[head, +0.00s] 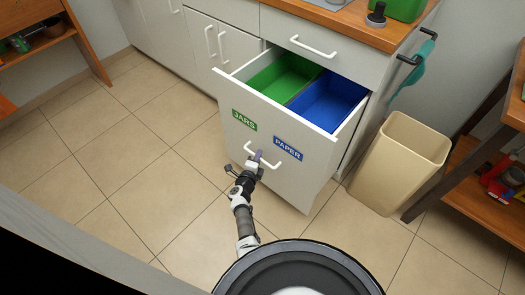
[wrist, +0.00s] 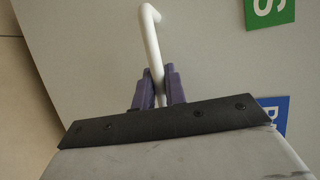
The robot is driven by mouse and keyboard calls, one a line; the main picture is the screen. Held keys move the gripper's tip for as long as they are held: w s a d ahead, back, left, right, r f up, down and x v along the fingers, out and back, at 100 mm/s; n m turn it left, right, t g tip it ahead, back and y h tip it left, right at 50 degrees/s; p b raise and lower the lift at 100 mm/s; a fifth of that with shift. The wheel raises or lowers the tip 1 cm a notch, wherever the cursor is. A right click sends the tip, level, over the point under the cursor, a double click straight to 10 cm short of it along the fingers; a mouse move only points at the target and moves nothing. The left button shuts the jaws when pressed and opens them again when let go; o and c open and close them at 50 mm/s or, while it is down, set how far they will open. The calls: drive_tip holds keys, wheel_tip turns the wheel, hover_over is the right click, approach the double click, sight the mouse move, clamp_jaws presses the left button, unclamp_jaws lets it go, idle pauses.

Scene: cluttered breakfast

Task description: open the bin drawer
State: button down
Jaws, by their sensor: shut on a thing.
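The bin drawer (head: 240,150) is pulled out from the cabinet in the head view. Its white front carries a green JARS label (head: 244,120) and a blue PAPER label (head: 288,149). Inside are a green bin (head: 283,75) and a blue bin (head: 328,100). The white bar handle (head: 271,163) is on the drawer front. My gripper (head: 257,157) is shut on this handle. In the wrist view, my gripper's purple fingers (wrist: 160,90) sit on both sides of the handle (wrist: 152,45). Part of the handle is hidden behind my gripper.
A beige open waste bin (head: 398,165) stands right of the drawer. A wooden shelf unit (head: 470,160) is at the far right. A closed upper drawer (head: 320,55) sits above. The tiled floor (head: 130,150) at left is clear.

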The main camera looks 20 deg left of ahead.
drive_tip(key=s, duration=0.1)
drive_tip(key=s+a+p, duration=0.1)
drive_tip(key=s, duration=0.1)
drive_tip(key=shift+s+a, duration=0.15)
drive_tip(key=shift+s, duration=0.1)
drive_tip(key=c, duration=1.5)
unclamp_jaws()
drive_tip(key=shift+o, duration=0.2)
